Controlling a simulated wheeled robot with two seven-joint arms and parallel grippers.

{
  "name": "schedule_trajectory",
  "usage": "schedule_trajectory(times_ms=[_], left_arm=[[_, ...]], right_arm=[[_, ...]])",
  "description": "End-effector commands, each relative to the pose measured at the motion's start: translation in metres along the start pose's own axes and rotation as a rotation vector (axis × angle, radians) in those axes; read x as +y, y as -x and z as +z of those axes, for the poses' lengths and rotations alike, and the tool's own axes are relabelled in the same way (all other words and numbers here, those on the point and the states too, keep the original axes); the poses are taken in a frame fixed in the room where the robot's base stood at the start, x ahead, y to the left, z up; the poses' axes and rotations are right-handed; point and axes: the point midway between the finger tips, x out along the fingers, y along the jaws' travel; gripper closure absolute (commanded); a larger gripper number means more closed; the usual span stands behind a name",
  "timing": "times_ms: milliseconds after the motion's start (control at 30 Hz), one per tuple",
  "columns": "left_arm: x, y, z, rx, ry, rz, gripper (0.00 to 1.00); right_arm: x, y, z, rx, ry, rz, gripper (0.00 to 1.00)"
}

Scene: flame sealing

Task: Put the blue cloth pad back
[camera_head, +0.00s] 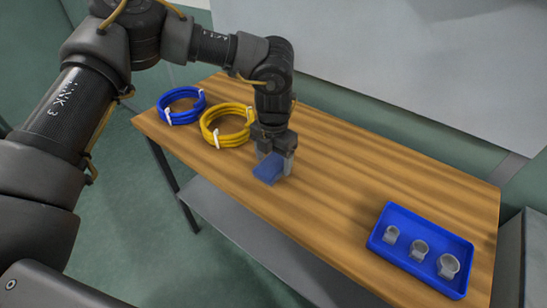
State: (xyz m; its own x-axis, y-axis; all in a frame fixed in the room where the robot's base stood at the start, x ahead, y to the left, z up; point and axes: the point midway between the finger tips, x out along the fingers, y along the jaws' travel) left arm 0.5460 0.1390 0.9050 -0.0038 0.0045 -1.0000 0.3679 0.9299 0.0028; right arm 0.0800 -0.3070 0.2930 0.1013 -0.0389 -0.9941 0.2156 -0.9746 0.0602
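The blue cloth pad (268,170) is at the middle of the wooden table, directly below my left gripper (274,164). My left gripper points down, with its grey fingers on either side of the pad. The pad's back part is hidden by the gripper. I cannot tell whether the fingers press on the pad, or whether it rests on the table or is just above it. My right gripper is not in view.
A blue coiled hose (181,106) and a yellow coiled hose (227,125) lie left of my gripper, the yellow one close by. A blue tray (457,287) with 3 grey ring-shaped parts sits at the right end. The wooden table (340,195) is clear between gripper and tray.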

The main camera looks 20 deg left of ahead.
Motion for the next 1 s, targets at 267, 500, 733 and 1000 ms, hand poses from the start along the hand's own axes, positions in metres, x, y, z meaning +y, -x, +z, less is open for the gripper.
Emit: schedule_trajectory(times_ms=[267, 500, 733, 1000], left_arm=[[0.0, 0.001, 0.0, 0.0, 0.0, 0.0, 0.2], [0.0, 0.018, 0.001, -0.003, 0.001, 0.0, 0.2], [0.0, 0.067, 0.001, -0.005, 0.0, 0.0, 0.2], [0.0, 0.11, 0.001, -0.002, 0.001, 0.001, 0.2]], right_arm=[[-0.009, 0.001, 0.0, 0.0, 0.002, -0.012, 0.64], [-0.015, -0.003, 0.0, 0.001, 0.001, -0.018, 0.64], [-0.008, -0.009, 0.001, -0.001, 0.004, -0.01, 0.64], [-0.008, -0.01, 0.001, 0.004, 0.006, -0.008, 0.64]])
